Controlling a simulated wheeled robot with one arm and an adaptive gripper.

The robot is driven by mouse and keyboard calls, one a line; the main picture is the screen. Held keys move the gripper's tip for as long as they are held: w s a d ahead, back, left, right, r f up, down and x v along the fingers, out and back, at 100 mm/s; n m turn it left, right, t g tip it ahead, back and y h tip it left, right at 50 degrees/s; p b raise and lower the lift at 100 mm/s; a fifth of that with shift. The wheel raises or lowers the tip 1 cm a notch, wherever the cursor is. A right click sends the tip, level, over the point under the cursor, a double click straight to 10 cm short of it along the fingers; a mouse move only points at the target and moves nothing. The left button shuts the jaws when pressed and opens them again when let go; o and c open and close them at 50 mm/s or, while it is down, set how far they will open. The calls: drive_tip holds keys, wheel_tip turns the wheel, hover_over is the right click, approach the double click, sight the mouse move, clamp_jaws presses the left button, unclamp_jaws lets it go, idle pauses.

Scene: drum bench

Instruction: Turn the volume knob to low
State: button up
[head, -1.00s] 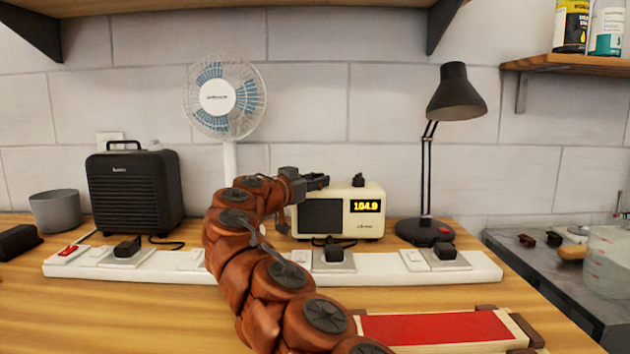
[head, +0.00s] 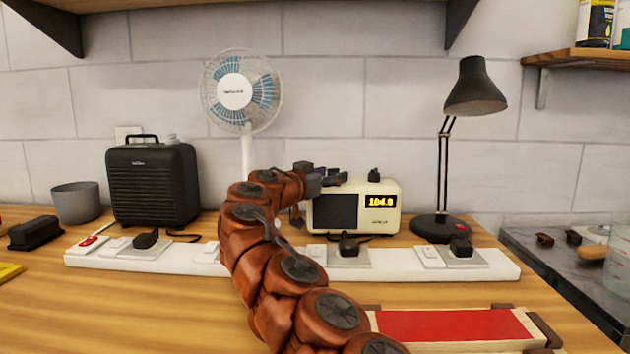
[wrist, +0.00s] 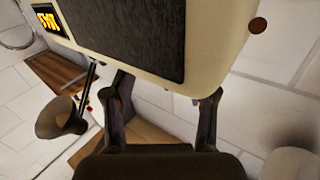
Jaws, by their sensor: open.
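A cream radio (head: 397,210) with a dark speaker panel and a lit orange display reading about 104.9 stands at the back of the bench. A small black knob (head: 374,175) sits on top of it, towards the right; its setting is too small to read. My gripper (head: 333,176) is at the radio's top left, left of that knob and apart from it. In the wrist view the radio (wrist: 215,35) fills the top, tilted. My gripper (wrist: 168,88) shows there with two dark fingers spread and nothing held between them. What lies right behind the fingers is hidden in the head view.
A white power strip (head: 215,268) with plugs runs in front of the radio. A fan (head: 240,92) and black heater (head: 152,182) stand left, a black lamp (head: 475,90) right. A red-topped box (head: 455,325) lies in front. A shelf (head: 330,2) hangs above.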

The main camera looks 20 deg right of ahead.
drive_tip(key=v, duration=1.1)
drive_tip(key=shift+s+a, duration=0.25)
drive_tip(key=shift+a, duration=0.05)
drive_tip(key=s+d+r+m+g+y+p, duration=0.1)
drive_tip(key=s+d+r+g+p, duration=0.1)
drive_tip(key=s+d+r+p, duration=0.45)
drive_tip(key=s+d+r+g+y+p, duration=0.1)
drive_tip(key=s+d+r+g+p, duration=0.2)
drive_tip(key=s, duration=0.6)
drive_tip(key=s+d+n+g+y+p, duration=0.1)
drive_tip(key=s+d+y+p, duration=0.25)
drive_tip(key=s, duration=0.35)
drive_tip(key=s+a+f+n+g+y+p, duration=0.2)
drive_tip(key=s+a+f+n+y+p, duration=0.3)
drive_tip(key=s, duration=0.6)
drive_tip(key=s+a+f+n+g+y+p, duration=0.3)
drive_tip(key=s+a+f+n+y+p, duration=0.2)
drive_tip(key=s+a+f+n+p, duration=0.2)
drive_tip(key=s+a+f+p, duration=0.2)
drive_tip(key=s+a+f, duration=0.1)
drive_tip(key=s+a, duration=0.1)
drive_tip(key=shift+s+f, duration=0.25)
drive_tip(key=shift+s, duration=0.5)
